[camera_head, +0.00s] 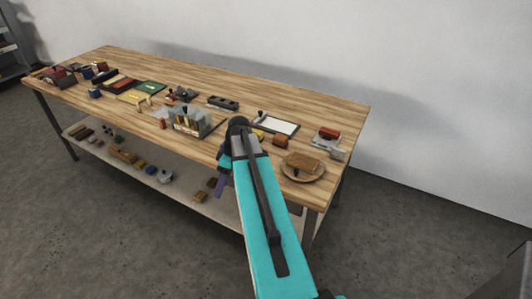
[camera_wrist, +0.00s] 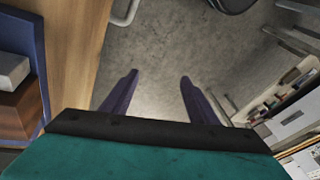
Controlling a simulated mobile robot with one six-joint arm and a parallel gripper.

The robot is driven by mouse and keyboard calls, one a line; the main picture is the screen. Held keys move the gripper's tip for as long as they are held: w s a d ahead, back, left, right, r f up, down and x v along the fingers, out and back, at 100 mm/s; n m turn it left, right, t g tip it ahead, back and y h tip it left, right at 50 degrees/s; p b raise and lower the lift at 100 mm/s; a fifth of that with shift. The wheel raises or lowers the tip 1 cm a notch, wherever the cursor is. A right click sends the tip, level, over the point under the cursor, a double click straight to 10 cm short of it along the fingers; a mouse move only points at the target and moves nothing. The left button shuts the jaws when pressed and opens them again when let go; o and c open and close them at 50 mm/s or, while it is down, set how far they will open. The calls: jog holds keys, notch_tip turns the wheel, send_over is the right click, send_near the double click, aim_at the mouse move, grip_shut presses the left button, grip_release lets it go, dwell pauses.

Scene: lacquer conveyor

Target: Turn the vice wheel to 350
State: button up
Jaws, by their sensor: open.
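I cannot make out a vice wheel or a number scale for certain in either view. A small red and grey device (camera_head: 327,135) stands at the right end of the wooden table and may be the vice, but it is too small to tell. My gripper (camera_wrist: 157,80) is open and empty in the wrist view, with its two purple fingers apart over the grey floor. In the head view my gripper (camera_head: 216,184) hangs at the table's front edge, partly hidden behind my teal arm.
The wooden table (camera_head: 265,92) holds many small items, including a round board with a brown block (camera_head: 304,161), a white sheet (camera_head: 275,124), a clear-sided box (camera_head: 190,121) and a green tray (camera_head: 150,88). A lower shelf (camera_head: 190,187) carries loose objects. The table's back strip is clear.

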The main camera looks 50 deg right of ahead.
jog(key=d+r, duration=0.3)
jog(key=s+d+r+m+t, duration=0.1)
jog(key=d+r, duration=0.2)
jog(key=d, duration=0.1)
jog(key=d+r+t+h, duration=0.1)
jog(key=d+r, duration=0.2)
jog(key=shift+s+d+r, duration=0.25)
jog(key=shift+s, duration=0.05)
jog(key=s+d+r+m+t+h, duration=0.1)
jog(key=s+d+r+m+h, duration=0.1)
jog(key=s+d+r, duration=0.5)
jog(key=d+r, duration=0.1)
jog(key=d, duration=0.2)
jog(key=shift+d+r, duration=0.2)
jog(key=shift+d, duration=0.1)
jog(key=shift+f, duration=0.15)
jog(key=shift+p+x, duration=1.85)
jog(key=shift+x, duration=4.95)
jog(key=shift+w, duration=0.1)
jog(key=c, duration=1)
